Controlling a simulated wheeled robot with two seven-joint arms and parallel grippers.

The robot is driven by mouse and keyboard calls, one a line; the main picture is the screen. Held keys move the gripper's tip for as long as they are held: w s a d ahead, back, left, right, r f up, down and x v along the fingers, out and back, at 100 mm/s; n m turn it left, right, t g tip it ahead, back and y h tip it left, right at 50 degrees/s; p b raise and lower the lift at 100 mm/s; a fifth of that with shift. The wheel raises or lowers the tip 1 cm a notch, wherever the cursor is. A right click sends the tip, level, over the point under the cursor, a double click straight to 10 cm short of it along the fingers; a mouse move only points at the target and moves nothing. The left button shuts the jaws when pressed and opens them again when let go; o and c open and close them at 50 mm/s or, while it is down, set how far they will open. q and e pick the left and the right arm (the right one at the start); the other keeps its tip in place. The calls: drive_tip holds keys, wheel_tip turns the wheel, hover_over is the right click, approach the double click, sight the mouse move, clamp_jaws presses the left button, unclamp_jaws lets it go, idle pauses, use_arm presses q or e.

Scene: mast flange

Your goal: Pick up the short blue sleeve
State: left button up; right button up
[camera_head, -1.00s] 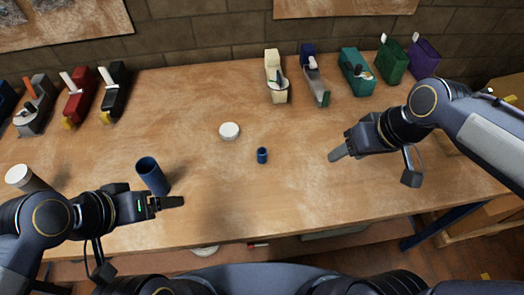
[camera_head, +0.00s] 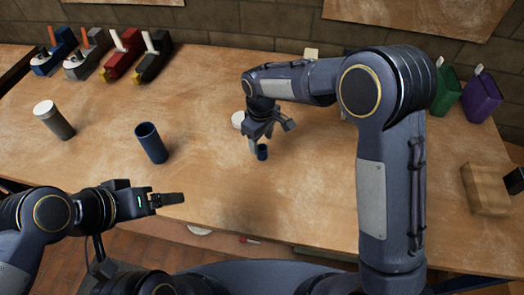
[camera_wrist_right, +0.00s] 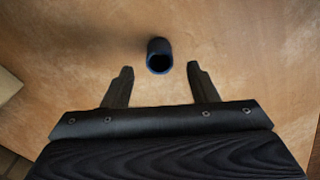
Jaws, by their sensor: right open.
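The short blue sleeve (camera_head: 262,152) stands upright on the wooden table, near its middle. In the right wrist view the sleeve (camera_wrist_right: 159,56) shows its dark open top, between and a little beyond the fingertips, touching neither. My right gripper (camera_head: 254,146) points down right beside the sleeve in the head view; in the wrist view its two fingers (camera_wrist_right: 160,70) are apart and empty. My left gripper (camera_head: 183,198) is over the table's front edge at the left; whether its jaws are open cannot be made out.
A taller blue tube (camera_head: 151,143) and a grey cylinder with a white top (camera_head: 54,119) stand at the left. A white round piece (camera_head: 238,120) is partly behind my right gripper. A wooden block (camera_head: 487,190) is at the right.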

sight(262, 148)
wheel_tip(262, 148, down, 5)
drive_tip(key=shift+d+r+p, duration=0.1)
drive_tip(key=shift+p, duration=0.3)
drive_tip(key=c, duration=1)
drive_tip(key=shift+c, duration=0.2)
